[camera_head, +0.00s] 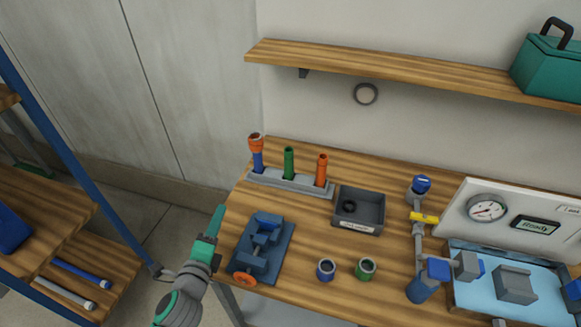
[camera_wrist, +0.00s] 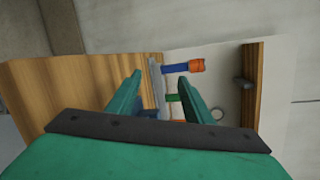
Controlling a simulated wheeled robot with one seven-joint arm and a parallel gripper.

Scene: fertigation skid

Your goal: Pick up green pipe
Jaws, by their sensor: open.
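The green pipe (camera_head: 289,163) stands upright in the middle of a grey rack (camera_head: 262,181) at the back left of the workbench. A blue pipe with an orange top (camera_head: 256,148) stands to its left and an orange pipe (camera_head: 321,169) to its right. My gripper (camera_head: 219,222) is off the bench's left edge, in front of the rack and apart from it. In the wrist view my gripper (camera_wrist: 162,88) is open with nothing held. The green pipe (camera_wrist: 172,98) shows beyond and between the fingers, partly hidden by the right finger.
A blue vise (camera_head: 262,246) stands at the bench's front left. A dark bin (camera_head: 359,211) is right of the rack. A blue cup (camera_head: 326,269) and a green cup (camera_head: 366,268) stand in front. A wooden shelf (camera_head: 400,68) hangs above. A blue-framed rack is at left.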

